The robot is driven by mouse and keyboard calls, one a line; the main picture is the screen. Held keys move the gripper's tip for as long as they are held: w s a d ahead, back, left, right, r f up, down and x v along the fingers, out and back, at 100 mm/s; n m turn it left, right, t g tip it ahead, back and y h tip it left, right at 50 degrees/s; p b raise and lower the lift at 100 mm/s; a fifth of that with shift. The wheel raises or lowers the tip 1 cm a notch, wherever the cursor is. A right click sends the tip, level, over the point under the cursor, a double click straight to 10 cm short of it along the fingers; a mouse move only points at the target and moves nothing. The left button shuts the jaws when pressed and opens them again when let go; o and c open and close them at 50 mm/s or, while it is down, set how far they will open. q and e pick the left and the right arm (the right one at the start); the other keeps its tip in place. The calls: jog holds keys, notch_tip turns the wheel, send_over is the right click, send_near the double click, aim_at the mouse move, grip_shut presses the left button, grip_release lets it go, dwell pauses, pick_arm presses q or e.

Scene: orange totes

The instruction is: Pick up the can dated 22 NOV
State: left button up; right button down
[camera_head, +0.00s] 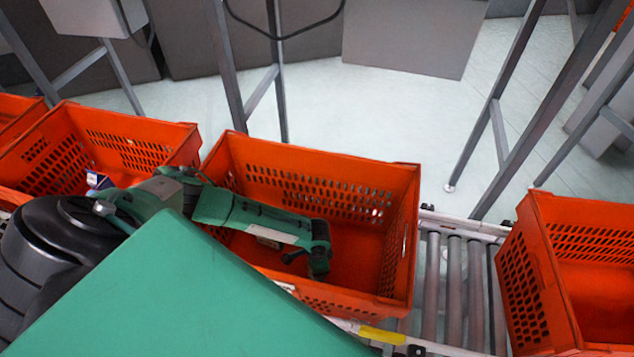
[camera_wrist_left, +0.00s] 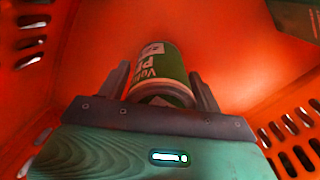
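My left arm comes in from the left in the head view and reaches down into the middle orange tote (camera_head: 365,245), with the left gripper (camera_head: 305,262) inside it. In the left wrist view a green and white can (camera_wrist_left: 162,65) lies between the two fingers of that gripper (camera_wrist_left: 160,82). One finger stands at each side of the can, very close to it; whether they press on it is unclear. Large label letters show in part, but no date is readable. The can is hidden in the head view. My right gripper is not in view.
A dark green thing (camera_wrist_left: 298,15) shows at the upper right of the wrist view. Orange totes stand left (camera_head: 85,150) and right (camera_head: 560,290). Bare conveyor rollers (camera_head: 453,290) lie between the middle and right totes.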

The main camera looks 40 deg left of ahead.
pick_arm(q)
jog(key=c, duration=0.9)
jog(key=shift+r, duration=0.15)
